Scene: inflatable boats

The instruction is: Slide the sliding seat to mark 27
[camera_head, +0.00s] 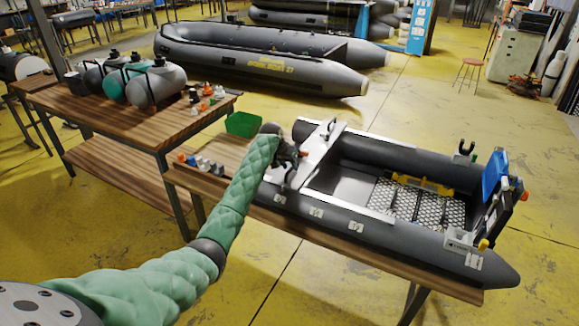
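The small grey inflatable boat (420,240) lies on a wooden table, running from the picture's middle to the lower right. The white sliding seat (318,155) spans the boat crosswise at its left end, with a dark handle standing on its far part. A pale rail strip (352,206) runs along the near tube, but no mark numbers can be read. My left gripper (292,168), at the end of the green-sleeved arm, is at the seat's near left side. It is small and partly hidden by my wrist, so finger opening and contact are unclear. My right gripper is out of view.
A green bin (242,124) and small fittings stand left of the boat. A wooden workbench (130,115) carries several tanks. A blue upright panel (495,172) and a yellow part (424,184) are toward the boat's right end. Larger boats (260,60) lie behind.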

